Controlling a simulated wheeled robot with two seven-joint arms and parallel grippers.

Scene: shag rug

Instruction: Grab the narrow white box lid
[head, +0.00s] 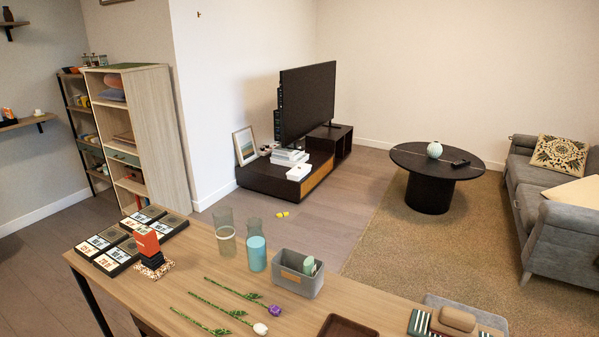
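No thing in the head view can be clearly told as a narrow white box lid. A small white box-like item (299,172) lies on the front edge of the low dark TV stand (262,180). Beside it is a stack of flat whitish items (289,156), perhaps books or boxes; they are too small to tell. Neither of my grippers is in view.
A wooden table in front (205,262) holds glass vases (226,240), a grey bin (297,283), flower stems (230,312) and card trays (117,252). Beyond are a shelf (160,130), a round black table (430,185) and a sofa (560,235). Yellow items (282,214) lie on the floor.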

